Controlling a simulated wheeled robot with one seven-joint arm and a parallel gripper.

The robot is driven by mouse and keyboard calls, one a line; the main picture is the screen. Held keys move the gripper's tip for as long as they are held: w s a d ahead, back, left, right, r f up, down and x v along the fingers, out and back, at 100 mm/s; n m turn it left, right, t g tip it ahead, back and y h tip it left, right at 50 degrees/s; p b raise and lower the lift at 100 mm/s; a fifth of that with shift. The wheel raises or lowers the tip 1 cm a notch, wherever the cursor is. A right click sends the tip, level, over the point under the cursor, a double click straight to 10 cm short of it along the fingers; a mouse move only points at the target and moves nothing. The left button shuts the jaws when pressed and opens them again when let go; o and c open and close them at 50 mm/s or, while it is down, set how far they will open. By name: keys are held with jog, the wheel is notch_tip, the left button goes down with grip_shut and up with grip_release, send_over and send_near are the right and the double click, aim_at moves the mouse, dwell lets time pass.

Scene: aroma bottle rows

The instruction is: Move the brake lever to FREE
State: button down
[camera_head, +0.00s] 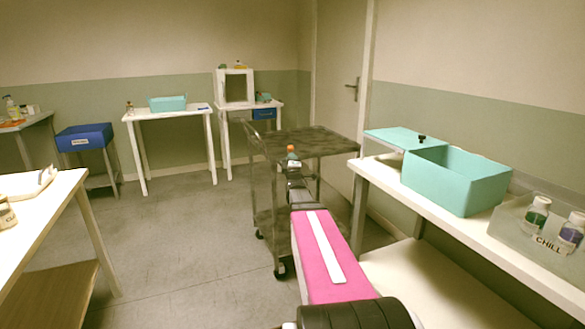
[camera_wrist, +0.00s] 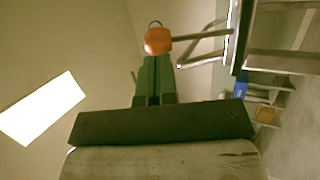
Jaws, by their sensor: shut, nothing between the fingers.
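The brake lever appears to be the orange knob (camera_wrist: 158,40) on a grey rod in the wrist view, reaching in from the cart's metal frame at the right. In the head view the orange knob (camera_head: 291,149) shows small against the dark-topped cart (camera_head: 310,140). My gripper (camera_wrist: 154,60) is shut and empty, its green fingers together just below the knob in the wrist picture. I cannot tell whether the fingertips touch the knob. My gripper (camera_head: 292,163) is small in the head view, just below the knob. No FREE marking is readable.
A white bench at the right holds a teal bin (camera_head: 457,180) and a clear CHILL tray (camera_head: 540,243) with bottles. A white table (camera_head: 45,190) stands at the left. A blue bin (camera_head: 84,137) and more tables stand behind. The floor left of the cart is clear.

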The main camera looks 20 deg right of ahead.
aim_at(288, 148)
jog(key=shift+x, duration=1)
jog(key=shift+r+y, duration=0.15)
jog(key=shift+y, duration=0.15)
jog(key=shift+w+r+n+g, duration=0.3)
jog(key=shift+w+r+g, duration=0.1)
jog(key=shift+w+g, duration=0.15)
jog(key=shift+w+r, duration=0.3)
jog(key=shift+w, duration=0.2)
jog(key=shift+w+r, duration=0.3)
jog(key=shift+w, duration=0.2)
jog(key=shift+w+r+g+y, duration=0.3)
jog(key=shift+w+g+y, duration=0.25)
jog(key=shift+g, duration=0.2)
jog(key=shift+a, duration=0.1)
jog(key=shift+s, duration=0.1)
